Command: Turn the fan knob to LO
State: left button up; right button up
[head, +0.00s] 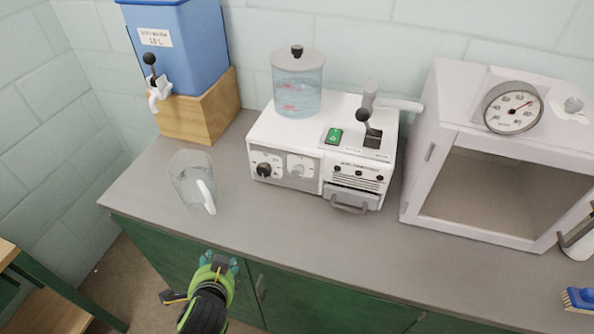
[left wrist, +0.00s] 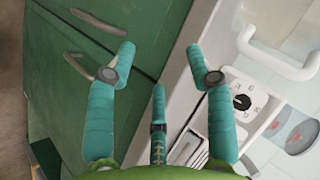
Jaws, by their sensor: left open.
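A white machine (head: 270,137) stands on the counter. Its front panel has a black knob (head: 263,170) at left and a grey knob (head: 296,170) beside it. The labels are too small to read, so I cannot tell which is the fan knob or its setting. In the left wrist view a black knob (left wrist: 241,101) shows on a white dial plate, right of the fingers. My left gripper (head: 219,263), with teal fingers, is in front of the counter edge, apart from the machine. It is open and empty in the left wrist view (left wrist: 160,68). My right gripper is not in view.
A clear jug (head: 190,176) with a white handle stands left of the machine. A blue water tank (head: 185,45) sits on a wooden block (head: 205,108) behind it. A white cabinet with a gauge (head: 512,108) stands at right. The counter front (head: 300,230) is clear.

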aim_at(297, 174)
pick_arm(q)
jog(key=w+r, duration=0.1)
jog(key=w+r+t, duration=0.1)
jog(key=r, duration=0.1)
jog(key=shift+d+r+m, duration=0.1)
jog(key=shift+d+m, duration=0.1)
jog(key=shift+m, duration=0.2)
jog(key=w+d+r+m+t, duration=0.1)
jog(key=w+d+m, duration=0.1)
jog(key=w+d+r+m+t+h, duration=0.1)
jog(key=w+d+r+m+t, duration=0.1)
jog(key=m, duration=0.1)
jog(key=w+d+r+m+t, duration=0.1)
jog(key=w+d+m, duration=0.1)
jog(key=shift+w+r+h, duration=0.25)
jog(key=shift+r+h, duration=0.05)
jog(key=shift+r, duration=0.1)
jog(key=w+d+r+m+t+h, duration=0.1)
jog(key=w+d+m+h, duration=0.1)
jog(key=w+d+m, duration=0.1)
jog(key=w+d+r+m+h, duration=0.1)
jog(key=w+d+m+h, duration=0.1)
jog(key=w+d+m, duration=0.1)
jog(key=w+d+r+m+t+h, duration=0.1)
jog(key=w+d+m, duration=0.2)
jog(key=d+m, duration=0.2)
jog(key=shift+w+d+t+h, duration=0.2)
jog(key=shift+t+h, duration=0.1)
jog(key=shift+h, duration=0.1)
jog(key=shift+c, duration=0.4)
